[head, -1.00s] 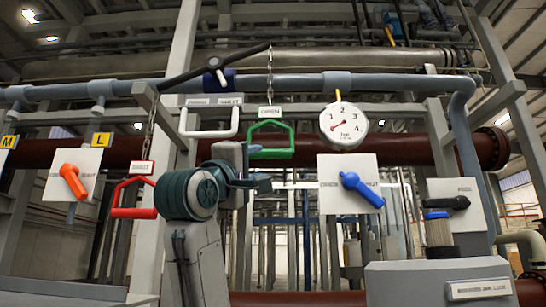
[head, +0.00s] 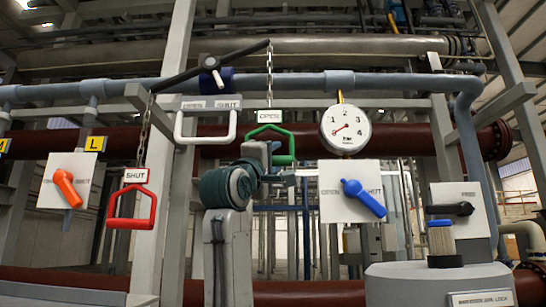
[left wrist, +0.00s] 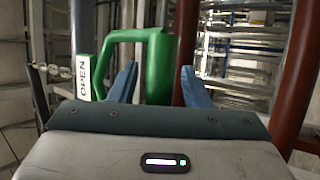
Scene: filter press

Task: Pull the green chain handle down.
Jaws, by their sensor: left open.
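The green chain handle (head: 290,143) hangs on a chain (head: 269,72) under an OPEN tag (head: 269,117), below the dark lever (head: 180,74). My left gripper (head: 277,166) is at the lower part of the handle in the head view, and the arm hides part of the handle's left side and bottom. In the left wrist view the green handle (left wrist: 160,62) stands between the two blue fingers of the open gripper (left wrist: 158,70). Whether a finger touches it I cannot tell. My right gripper is not in view.
A red handle (head: 131,222) with a SHUT tag hangs at left from the lever's other end. A white bracket (head: 205,140), a gauge (head: 345,130) and a blue-lever panel (head: 336,207) are near the green handle. An orange lever (head: 66,187) is at far left.

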